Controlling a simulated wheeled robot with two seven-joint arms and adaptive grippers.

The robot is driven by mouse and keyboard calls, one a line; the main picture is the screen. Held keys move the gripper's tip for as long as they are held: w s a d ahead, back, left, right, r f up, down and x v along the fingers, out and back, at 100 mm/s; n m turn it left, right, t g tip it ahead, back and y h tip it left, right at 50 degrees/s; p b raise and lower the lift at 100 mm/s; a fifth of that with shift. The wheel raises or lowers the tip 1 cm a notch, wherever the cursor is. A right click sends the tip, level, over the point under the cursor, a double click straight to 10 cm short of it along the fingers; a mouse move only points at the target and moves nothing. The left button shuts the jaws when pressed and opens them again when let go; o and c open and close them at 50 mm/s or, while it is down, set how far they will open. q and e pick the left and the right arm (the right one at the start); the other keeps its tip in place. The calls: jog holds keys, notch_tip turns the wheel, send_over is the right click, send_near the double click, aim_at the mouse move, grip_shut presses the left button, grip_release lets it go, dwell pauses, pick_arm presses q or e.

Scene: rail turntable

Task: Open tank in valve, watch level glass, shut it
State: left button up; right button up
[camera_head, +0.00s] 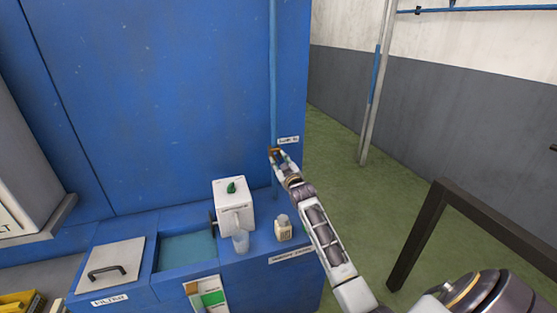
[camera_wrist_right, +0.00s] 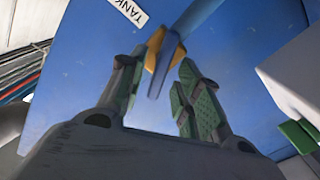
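The tank in valve shows as a small orange-yellow handle (camera_wrist_right: 158,52) on a thin vertical blue pipe (camera_head: 273,80) along the blue cabinet's right edge. A white label (camera_head: 288,140) sits beside it; in the right wrist view it starts "TANK" (camera_wrist_right: 128,10). My right gripper (camera_head: 276,155) is at the valve. In the right wrist view, its two green-padded fingers (camera_wrist_right: 160,88) are apart, with the handle just beyond the tips, nearer the left finger. I cannot tell whether they touch. No level glass can be made out. My left gripper is not in view.
A white box (camera_head: 235,196) with a green knob, a clear cup (camera_head: 240,241) and a small bottle (camera_head: 283,228) stand on the blue ledge. A lidded filter hatch (camera_head: 108,270) is left of an open basin (camera_head: 187,250). A dark frame (camera_head: 420,235) stands at right.

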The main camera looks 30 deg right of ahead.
jog(key=shift+x, duration=1.15)
jog(key=shift+c, duration=0.4)
grip_shut()
